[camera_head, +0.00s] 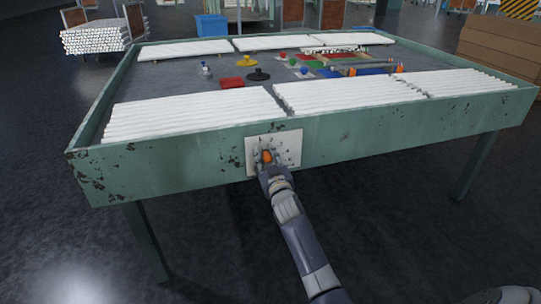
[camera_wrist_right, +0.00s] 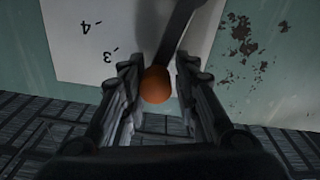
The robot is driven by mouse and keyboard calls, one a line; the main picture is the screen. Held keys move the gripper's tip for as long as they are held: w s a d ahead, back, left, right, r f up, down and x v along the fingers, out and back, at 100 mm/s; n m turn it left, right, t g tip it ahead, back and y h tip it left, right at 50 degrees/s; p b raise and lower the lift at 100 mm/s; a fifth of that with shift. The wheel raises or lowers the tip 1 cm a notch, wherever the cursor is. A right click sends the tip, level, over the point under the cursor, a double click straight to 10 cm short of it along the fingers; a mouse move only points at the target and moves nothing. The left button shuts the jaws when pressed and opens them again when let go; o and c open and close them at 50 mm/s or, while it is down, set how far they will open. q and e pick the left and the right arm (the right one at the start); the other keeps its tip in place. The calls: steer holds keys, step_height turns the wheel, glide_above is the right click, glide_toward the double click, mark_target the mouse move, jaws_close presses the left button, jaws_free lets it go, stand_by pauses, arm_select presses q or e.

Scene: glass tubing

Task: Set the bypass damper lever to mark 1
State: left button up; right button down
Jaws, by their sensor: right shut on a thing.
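The bypass damper lever has an orange knob (camera_head: 267,155) and sits on a white marked plate (camera_head: 291,147) on the front side of the green table. In the right wrist view the orange knob (camera_wrist_right: 156,85) is between the fingers of my right gripper (camera_wrist_right: 158,98), and the dark lever arm (camera_wrist_right: 177,30) runs up from it. My right gripper (camera_head: 267,164) is shut on the knob. Marks 3 and 4 show on the plate (camera_wrist_right: 75,40) in the wrist view, left of the lever. Other marks are hidden or too small to read. My left gripper is not in view.
The green table (camera_head: 190,172) has a raised rim and carries rows of white tubes (camera_head: 190,113). A red block (camera_head: 231,83), a black disc-based piece (camera_head: 258,75) and small coloured knobs stand in its middle. The floor in front (camera_head: 200,250) is clear.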

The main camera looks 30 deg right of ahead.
steer(key=shift+a+f+n, duration=0.25)
steer(key=shift+f+n, duration=0.1)
steer(key=shift+n, duration=0.65)
steer(key=c, duration=1.3)
jaws_free()
steer(key=shift+d, duration=0.1)
steer(key=shift+c, duration=0.2)
steer(key=shift+d+r, duration=0.1)
steer(key=shift+a+r, duration=0.15)
steer(key=shift+a, duration=0.1)
steer(key=v, duration=1.2)
steer(key=shift+d, duration=0.1)
steer(key=shift+c, duration=0.3)
